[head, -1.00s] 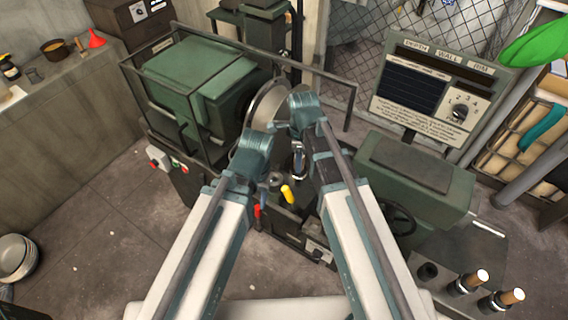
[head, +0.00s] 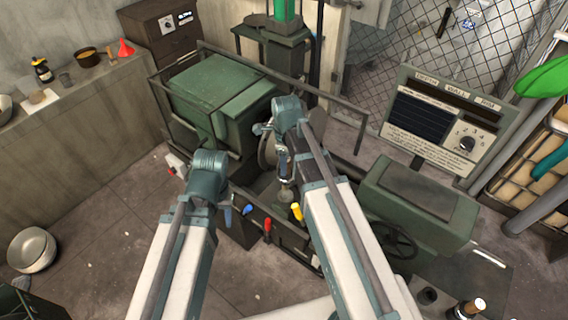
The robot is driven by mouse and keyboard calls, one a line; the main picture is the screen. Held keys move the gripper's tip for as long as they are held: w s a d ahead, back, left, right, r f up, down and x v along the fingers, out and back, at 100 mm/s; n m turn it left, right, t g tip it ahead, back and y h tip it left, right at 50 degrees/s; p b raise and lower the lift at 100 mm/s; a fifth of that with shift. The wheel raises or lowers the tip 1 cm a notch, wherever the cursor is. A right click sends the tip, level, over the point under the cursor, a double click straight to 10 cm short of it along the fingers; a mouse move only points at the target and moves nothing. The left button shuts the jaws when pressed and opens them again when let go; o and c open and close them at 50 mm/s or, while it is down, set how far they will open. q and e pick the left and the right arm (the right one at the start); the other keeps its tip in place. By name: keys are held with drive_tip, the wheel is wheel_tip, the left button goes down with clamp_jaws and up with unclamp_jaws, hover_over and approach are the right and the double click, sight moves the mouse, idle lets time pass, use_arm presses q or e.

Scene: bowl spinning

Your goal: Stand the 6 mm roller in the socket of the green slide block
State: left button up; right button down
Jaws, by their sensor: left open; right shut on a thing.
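My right gripper (head: 283,165) points down beside the lathe-like machine's round plate (head: 266,150). It is shut on a narrow grey thing (head: 286,190), which appears to be the 6 mm roller; its size cannot be read. The held thing's lower end is at the slide area behind the yellow lever (head: 296,212); whether it is in the socket or above it I cannot tell. The green slide block and its socket are mostly hidden by my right gripper and arm. My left gripper (head: 222,200) is open, left of the levers, its fingers largely hidden by its arm.
A blue lever (head: 247,209) and a red lever (head: 268,224) stand between my arms. A handwheel (head: 392,240) and green housing (head: 420,200) are to the right. An empty dark holder (head: 428,296) and a wood-tipped roller (head: 468,309) are at the lower right. A guard rail (head: 330,100) crosses behind.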

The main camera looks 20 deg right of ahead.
sight(286, 178)
drive_tip(key=shift+f+b, duration=3.55)
drive_tip(key=shift+f, duration=0.05)
drive_tip(key=shift+f+b, duration=0.4)
drive_tip(key=shift+f, duration=0.05)
drive_tip(key=shift+c, duration=1.8)
unclamp_jaws()
drive_tip(key=shift+r, duration=0.2)
wheel_tip(286, 178, up, 14)
drive_tip(key=p, duration=1.4)
drive_tip(key=shift+f, duration=0.2)
drive_tip(key=shift+f, duration=0.1)
